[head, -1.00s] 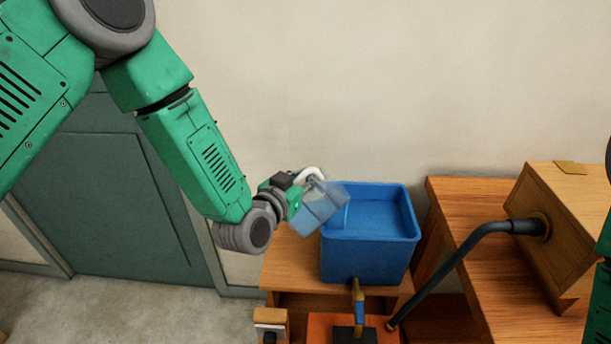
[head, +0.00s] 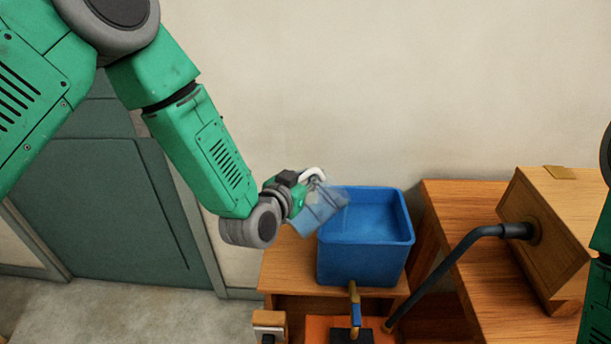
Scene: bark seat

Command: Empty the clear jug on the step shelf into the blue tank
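The clear jug (head: 318,208) is tilted at the left rim of the blue tank, with its mouth end over the tank. My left gripper (head: 308,182) is at the jug's pale handle (head: 314,173) and appears shut on it; the fingertips are small and partly hidden. The blue tank (head: 360,257) stands upright on a wooden step shelf (head: 284,268) and holds blue liquid. A faint clear streak shows between the jug's mouth and the tank. My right gripper is out of view; only green arm parts show at the right edge.
A wooden box (head: 552,222) with a dark bent pipe (head: 463,250) stands on a wooden bench at the right. A brass and blue tap (head: 355,305) is below the tank's front. A wall is behind, and a green door (head: 110,205) is at the left.

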